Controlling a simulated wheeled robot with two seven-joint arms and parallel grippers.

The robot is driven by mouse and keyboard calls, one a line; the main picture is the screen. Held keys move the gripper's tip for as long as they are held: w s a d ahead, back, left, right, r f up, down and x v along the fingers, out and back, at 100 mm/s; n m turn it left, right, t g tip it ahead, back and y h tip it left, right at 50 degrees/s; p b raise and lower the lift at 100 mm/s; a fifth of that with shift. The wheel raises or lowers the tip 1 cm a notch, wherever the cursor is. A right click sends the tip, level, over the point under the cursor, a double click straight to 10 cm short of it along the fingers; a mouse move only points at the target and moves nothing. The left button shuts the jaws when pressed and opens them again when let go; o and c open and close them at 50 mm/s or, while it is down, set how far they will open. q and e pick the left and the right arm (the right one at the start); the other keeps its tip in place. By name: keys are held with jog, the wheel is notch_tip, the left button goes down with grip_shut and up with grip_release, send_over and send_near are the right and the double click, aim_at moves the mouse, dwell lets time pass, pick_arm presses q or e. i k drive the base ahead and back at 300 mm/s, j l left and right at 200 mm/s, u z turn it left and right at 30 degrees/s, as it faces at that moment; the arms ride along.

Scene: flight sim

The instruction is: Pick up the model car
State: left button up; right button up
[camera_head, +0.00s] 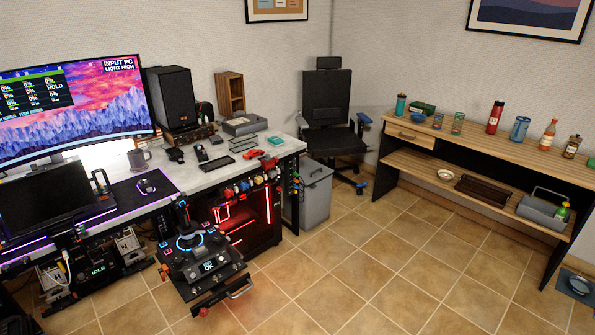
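A small red model car (253,154) sits on the light-topped desk (205,180), near its right end. It is small in the camera_head view, and its details are hard to make out. Dark trays (243,144) lie just behind it and a teal item (276,141) lies to its right. Neither of my grippers is visible in this view.
A large curved monitor (75,105), black speaker (170,97) and grey mug (138,160) stand on the desk. A joystick console (203,262) juts out in front. A grey bin (316,192) and office chair (328,115) stand to the right. Tiled floor (340,270) is open.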

aim_at(254, 152)
jog(key=i+l+u, duration=0.2)
jog(key=i, duration=0.3)
jog(key=i+l+u, duration=0.2)
jog(key=i, duration=0.25)
jog(key=j+z, duration=0.2)
jog(key=z, duration=0.25)
jog(key=i+j+z, duration=0.1)
jog(key=j+z, duration=0.15)
jog(key=z, duration=0.2)
jog(key=j+z, duration=0.2)
jog(key=z, duration=0.25)
